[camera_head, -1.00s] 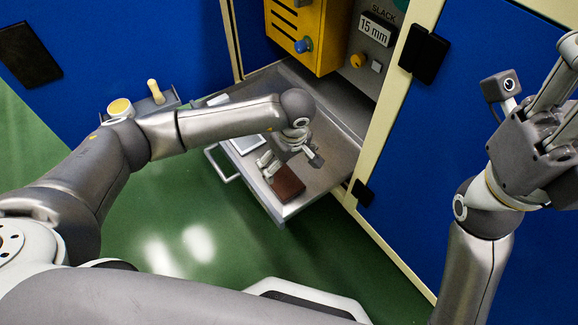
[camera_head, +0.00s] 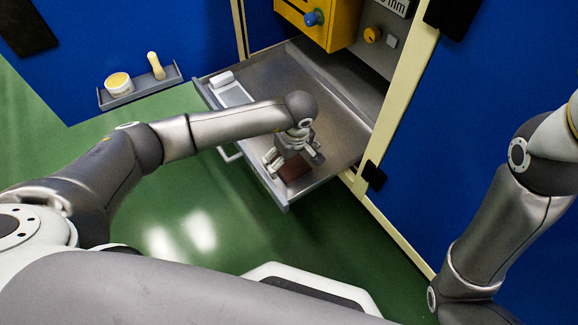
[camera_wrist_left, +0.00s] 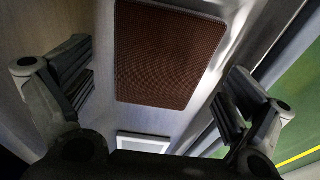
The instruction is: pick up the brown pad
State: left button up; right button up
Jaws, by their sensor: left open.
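The brown pad (camera_head: 294,168) lies flat on the grey metal tray (camera_head: 335,140), near its front corner. In the left wrist view the brown pad (camera_wrist_left: 170,52) is a dark rectangle with a fine texture, and it lies between the two spread fingers, beyond their tips. My left gripper (camera_head: 291,165) is open and empty, above the pad and pointing down at it; part of the pad is hidden behind it. In the left wrist view the left gripper (camera_wrist_left: 158,88) shows a finger on each side, apart from the pad. My right gripper is out of the head view; only my right arm shows.
A white-framed flat piece (camera_head: 233,95) lies on the tray's left part; it also shows in the left wrist view (camera_wrist_left: 143,143). A small shelf (camera_head: 143,91) holds a round yellow-topped tub (camera_head: 119,84) and a pale-handled tool (camera_head: 156,66). A yellow box (camera_head: 325,22) stands behind the tray.

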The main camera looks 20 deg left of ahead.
pick_arm(q)
jog(key=shift+f, duration=0.25)
jog(key=c, duration=1)
jog(key=shift+r, duration=0.1)
